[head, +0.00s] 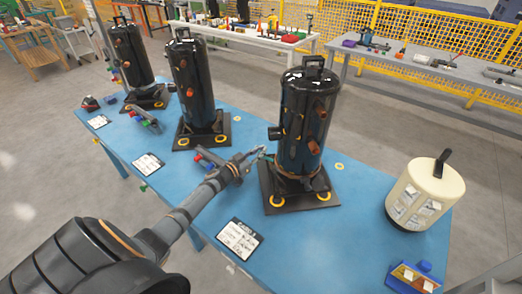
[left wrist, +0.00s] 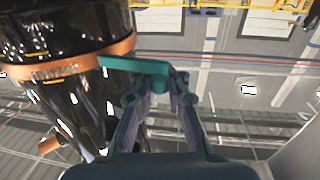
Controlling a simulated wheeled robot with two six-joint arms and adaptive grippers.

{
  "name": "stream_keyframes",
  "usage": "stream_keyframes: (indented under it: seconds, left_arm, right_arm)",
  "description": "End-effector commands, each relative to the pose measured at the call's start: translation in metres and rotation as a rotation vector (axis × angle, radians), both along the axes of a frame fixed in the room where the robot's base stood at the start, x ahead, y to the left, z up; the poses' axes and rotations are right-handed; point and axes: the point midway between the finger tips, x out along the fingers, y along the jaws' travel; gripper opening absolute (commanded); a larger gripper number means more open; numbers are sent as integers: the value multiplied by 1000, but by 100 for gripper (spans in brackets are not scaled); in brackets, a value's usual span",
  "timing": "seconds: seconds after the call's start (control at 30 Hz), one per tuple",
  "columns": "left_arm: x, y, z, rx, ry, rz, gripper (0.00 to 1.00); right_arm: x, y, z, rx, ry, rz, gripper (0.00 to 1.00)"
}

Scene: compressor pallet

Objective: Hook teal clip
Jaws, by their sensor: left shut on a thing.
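The teal clip (left wrist: 148,67) is between the fingers of my left gripper (left wrist: 158,90) in the left wrist view. The gripper is shut on it. The clip's left end reaches the copper-coloured band (left wrist: 70,67) around a black compressor; I cannot tell whether it is hooked there. In the head view my left gripper (head: 256,155) is beside the lower left side of the nearest black compressor (head: 303,125). Only a small teal bit of the clip (head: 266,157) shows there. My right gripper is in neither view.
The compressor stands on a dark pallet (head: 278,208) with yellow rings, on a blue table (head: 190,190). Two more black compressors (head: 192,85) (head: 128,55) stand further left. A cream canister (head: 425,195) stands at the right. A label card (head: 239,238) lies in front.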

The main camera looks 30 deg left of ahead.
Motion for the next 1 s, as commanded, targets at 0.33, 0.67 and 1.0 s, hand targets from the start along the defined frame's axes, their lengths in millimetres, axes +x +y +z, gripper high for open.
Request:
stream_keyframes:
  seconds: [0.33,0.67,1.0]
  left_arm:
    - [0,1,-1,2,4,3,34]
    - [-1,1,0,0,1,2,38]
    - [-65,15,-2,5,7,-1,38]
  right_arm:
    - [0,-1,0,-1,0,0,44]
    - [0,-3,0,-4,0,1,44]
    - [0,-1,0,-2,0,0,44]
